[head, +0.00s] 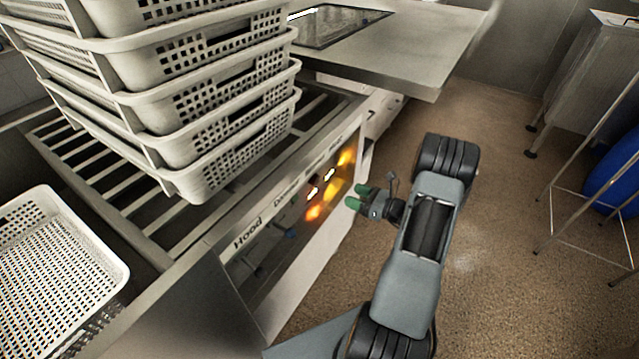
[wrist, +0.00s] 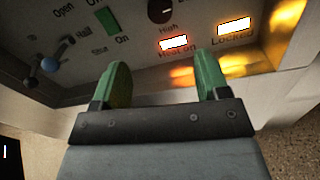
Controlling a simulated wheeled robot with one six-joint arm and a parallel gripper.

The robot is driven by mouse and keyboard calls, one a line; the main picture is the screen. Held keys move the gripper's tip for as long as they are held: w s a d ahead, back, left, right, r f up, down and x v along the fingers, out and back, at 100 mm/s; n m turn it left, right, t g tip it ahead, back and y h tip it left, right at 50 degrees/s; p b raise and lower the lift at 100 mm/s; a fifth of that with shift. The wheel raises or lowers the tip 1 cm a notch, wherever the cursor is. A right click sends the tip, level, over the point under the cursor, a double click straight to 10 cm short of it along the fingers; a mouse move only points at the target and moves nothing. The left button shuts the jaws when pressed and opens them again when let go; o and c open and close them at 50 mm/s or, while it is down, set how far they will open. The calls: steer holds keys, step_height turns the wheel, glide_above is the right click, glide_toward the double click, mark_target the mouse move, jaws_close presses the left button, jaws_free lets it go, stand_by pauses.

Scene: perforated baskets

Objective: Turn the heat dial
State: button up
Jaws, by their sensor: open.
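A dark round dial (wrist: 161,10) with a pale mark shows at the top edge of the wrist view, partly cut off, with the word "High" below it. A lit "Heat on" lamp (wrist: 173,43) and a lit "Locked" lamp (wrist: 234,27) are below and right of it. My gripper (wrist: 162,70) has two green fingers, apart and empty. In the head view my gripper (head: 359,196) points at the control panel (head: 262,245), just off its front. The dial is too small to make out clearly there. No contact with the dial shows.
A stack of white perforated baskets (head: 205,120) stands on the slatted top above the panel. Another basket (head: 60,250) is at left.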

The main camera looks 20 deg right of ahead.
mark_target(318, 180)
steer(key=b+x, duration=0.1)
steer(key=x, duration=0.5)
steer(key=b+x, duration=0.1)
steer(key=x, duration=0.6)
steer(key=shift+w+r, duration=0.25)
steer(key=shift+w, duration=0.05)
steer(key=c, duration=0.9)
steer(key=shift+c, duration=0.2)
